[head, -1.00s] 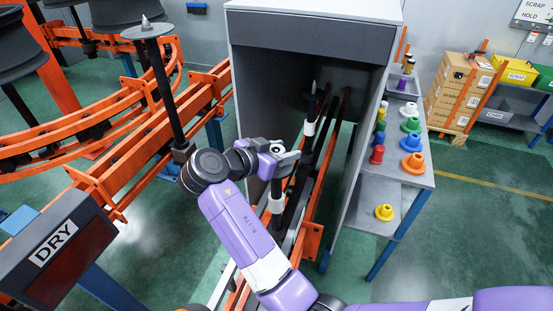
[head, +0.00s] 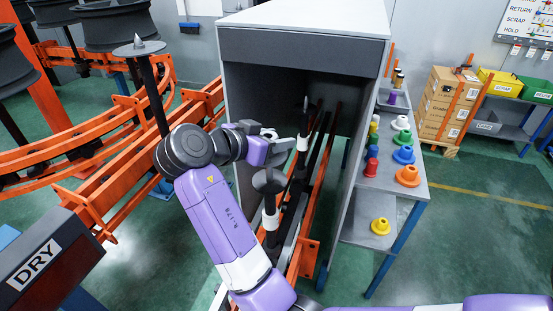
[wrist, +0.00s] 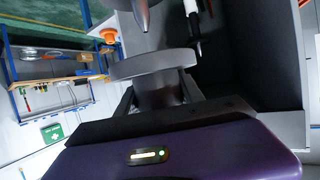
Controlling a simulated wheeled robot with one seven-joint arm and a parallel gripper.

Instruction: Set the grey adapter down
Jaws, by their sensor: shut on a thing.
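My gripper (head: 268,137) is shut on the grey adapter, beside the open front of the grey booth. In the wrist view, the adapter (wrist: 152,66) shows as a round flange with a narrower hub between my fingers (wrist: 158,97). In the head view the adapter is small and hard to separate from my fingers. It is held in the air, apart from the bench.
The grey booth (head: 305,48) rises behind my gripper, with another spindle (head: 304,130) inside over orange rails. A side bench (head: 398,190) on the right carries several coloured adapters and a grey tray (head: 393,100). A yellow adapter (head: 380,226) lies on its lower shelf. Orange rails (head: 100,185) run left.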

